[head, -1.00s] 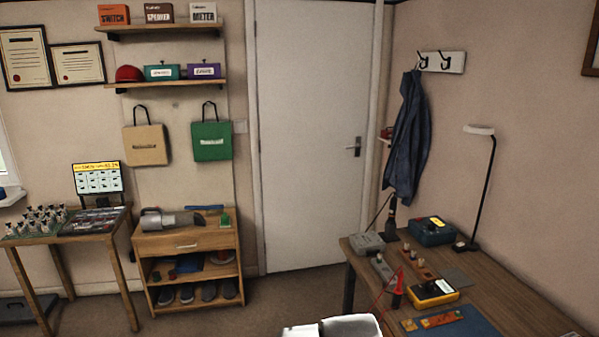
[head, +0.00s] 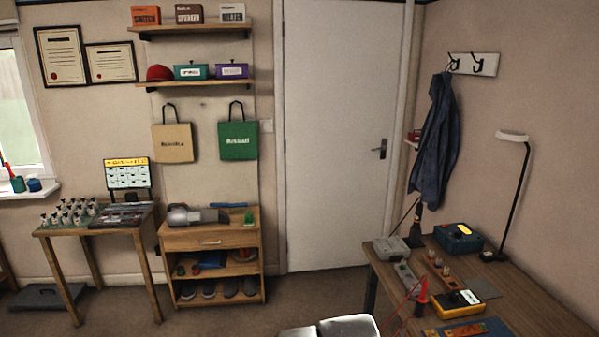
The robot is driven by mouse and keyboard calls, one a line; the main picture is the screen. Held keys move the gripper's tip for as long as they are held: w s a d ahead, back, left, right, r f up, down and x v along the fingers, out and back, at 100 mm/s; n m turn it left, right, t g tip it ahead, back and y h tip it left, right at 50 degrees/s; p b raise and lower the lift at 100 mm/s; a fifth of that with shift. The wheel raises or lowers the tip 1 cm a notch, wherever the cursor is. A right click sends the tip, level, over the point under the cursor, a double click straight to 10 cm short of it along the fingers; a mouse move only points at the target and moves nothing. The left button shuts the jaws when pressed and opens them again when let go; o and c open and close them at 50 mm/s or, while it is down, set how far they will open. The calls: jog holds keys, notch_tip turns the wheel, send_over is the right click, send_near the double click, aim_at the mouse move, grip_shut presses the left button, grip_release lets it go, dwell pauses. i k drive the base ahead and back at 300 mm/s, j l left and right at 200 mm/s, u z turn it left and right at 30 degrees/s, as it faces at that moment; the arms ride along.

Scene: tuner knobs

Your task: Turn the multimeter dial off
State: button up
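A yellow and black device that looks like the multimeter (head: 458,304) lies on the wooden desk (head: 535,310) at the lower right. Its dial is too small to make out, so I cannot tell its setting. A red probe (head: 422,291) with a red lead stands just left of it. My gripper is not in view; only pale grey parts, likely my own, show at the bottom middle, apart from the desk.
A small wooden cabinet (head: 210,240) stands by the white door (head: 335,140). Carpet between cabinet and desk is clear.

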aim_at(453, 297)
jog(key=z, duration=1.25)
jog(key=i+j+u, duration=0.15)
jog(key=i, duration=0.3)
jog(key=i+j+u, duration=0.1)
jog(key=i, duration=0.3)
